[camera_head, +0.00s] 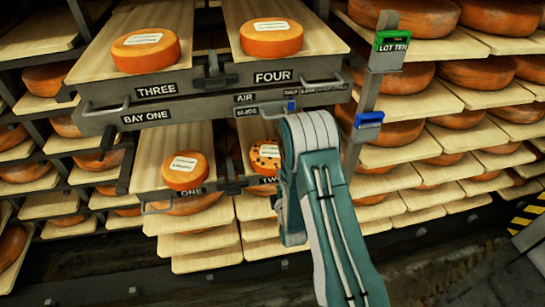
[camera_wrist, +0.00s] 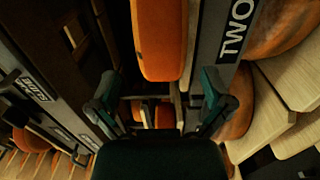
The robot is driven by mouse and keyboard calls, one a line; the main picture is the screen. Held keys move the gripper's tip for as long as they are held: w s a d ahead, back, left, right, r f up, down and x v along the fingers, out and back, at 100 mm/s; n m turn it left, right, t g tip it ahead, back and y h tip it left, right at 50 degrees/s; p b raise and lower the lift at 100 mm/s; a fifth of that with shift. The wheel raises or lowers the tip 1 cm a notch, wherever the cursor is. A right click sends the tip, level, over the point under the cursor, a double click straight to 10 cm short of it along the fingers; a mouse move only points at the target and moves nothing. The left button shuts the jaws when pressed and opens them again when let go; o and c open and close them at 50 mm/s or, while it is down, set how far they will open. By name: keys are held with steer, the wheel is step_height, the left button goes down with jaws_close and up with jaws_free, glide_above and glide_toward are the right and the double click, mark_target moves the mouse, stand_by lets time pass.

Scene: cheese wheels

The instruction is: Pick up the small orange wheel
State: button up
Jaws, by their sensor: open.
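A small plain orange wheel (camera_head: 185,170) with a white label lies on the board marked ONE; it looks smaller than the wheels above. A dark-spotted orange wheel (camera_head: 262,155) sits on the board marked TWO, partly hidden by my arm. In the wrist view my gripper (camera_wrist: 160,95) is open, with its fingers apart and nothing seen held. A large orange wheel side (camera_wrist: 160,40) is close ahead, beside the TWO plate (camera_wrist: 235,28); I cannot tell which wheel it is. More orange shows between the fingers. In the head view the gripper is hidden behind my arm.
Wheels lie on the upper boards, THREE (camera_head: 145,48) and FOUR (camera_head: 271,38). The BAY ONE beam (camera_head: 200,108) and its handles overhang the lower boards. A post (camera_head: 372,90) stands right of my arm.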

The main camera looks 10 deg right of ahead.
mark_target(275, 173)
steer(key=w, duration=0.5)
steer(key=shift+w+a+f, duration=0.15)
steer(key=shift+w+a, duration=0.05)
steer(key=shift+w, duration=0.2)
steer(key=c, duration=1.2)
